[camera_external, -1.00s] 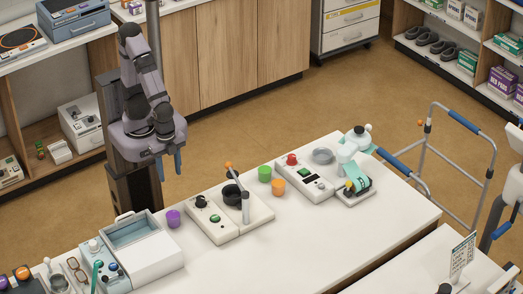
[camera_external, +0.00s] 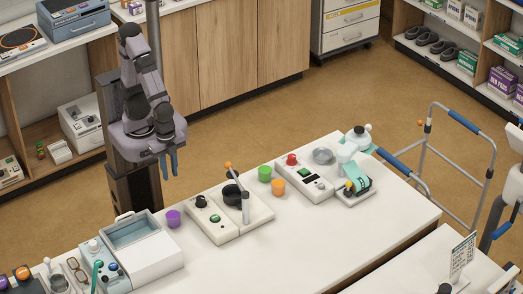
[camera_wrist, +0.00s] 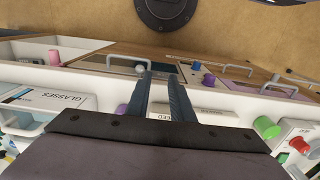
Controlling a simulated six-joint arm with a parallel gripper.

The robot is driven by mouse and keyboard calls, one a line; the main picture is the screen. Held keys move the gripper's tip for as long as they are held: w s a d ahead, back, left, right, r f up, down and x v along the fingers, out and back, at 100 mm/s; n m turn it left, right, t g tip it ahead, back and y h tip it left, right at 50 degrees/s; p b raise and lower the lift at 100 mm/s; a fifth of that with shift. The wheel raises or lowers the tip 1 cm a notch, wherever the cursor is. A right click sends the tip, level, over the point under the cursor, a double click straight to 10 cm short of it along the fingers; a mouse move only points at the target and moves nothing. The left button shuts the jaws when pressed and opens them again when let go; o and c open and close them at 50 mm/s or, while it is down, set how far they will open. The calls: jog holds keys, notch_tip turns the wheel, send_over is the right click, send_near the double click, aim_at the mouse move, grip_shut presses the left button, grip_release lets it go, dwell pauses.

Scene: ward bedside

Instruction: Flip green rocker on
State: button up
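A small green rocker (camera_external: 214,218) sits on a white control box (camera_external: 208,229) on the long white table in the external view, in front of a black knob (camera_external: 201,201). A second white box (camera_external: 317,194) farther right also carries a green part (camera_external: 303,174) below a red button; I cannot tell whether that is a rocker or a display. My gripper (camera_external: 169,174) hangs above and behind the table's back edge, left of the first box and touching nothing. In the wrist view my gripper's blue fingers (camera_wrist: 160,80) are apart and empty.
The table's front is clear.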

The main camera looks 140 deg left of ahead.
jog(key=shift+w, duration=0.4)
grip_shut()
jog(key=w+a+r+n+t+b, duration=0.1)
jog(key=w, duration=0.3)
jog(key=w+a+r+n+t+b, duration=0.1)
jog(key=w, duration=0.4)
jog(key=w+a+r+t+b, duration=0.1)
jog(key=w+b, duration=0.1)
jog(key=w, duration=0.3)
jog(key=shift+w+n+t, duration=0.15)
jog(key=shift+n+t, duration=0.15)
jog(key=shift+n, duration=0.1)
jog(key=w+a+r+n+t+b, duration=0.1)
jog(key=w+a+r+t+b, duration=0.15)
jog(key=w, duration=0.35)
jog(key=w+a+r+n+t+b, duration=0.1)
jog(key=w+a+r+n, duration=0.1)
jog(key=w+a+r, duration=0.35)
jog(key=s+a+m+g+p, duration=0.1)
jog(key=s+a+m+p, duration=0.2)
jog(key=a, duration=1.2)
jog(key=s+a+m+g+p, duration=0.2)
jog(key=s+a+p, duration=0.2)
jog(key=a, duration=1.2)
jog(key=shift+s+m+p, duration=0.3)
jog(key=shift+s+m, duration=0.1)
jog(key=shift+s, duration=0.25)
jog(key=shift+r, duration=0.1)
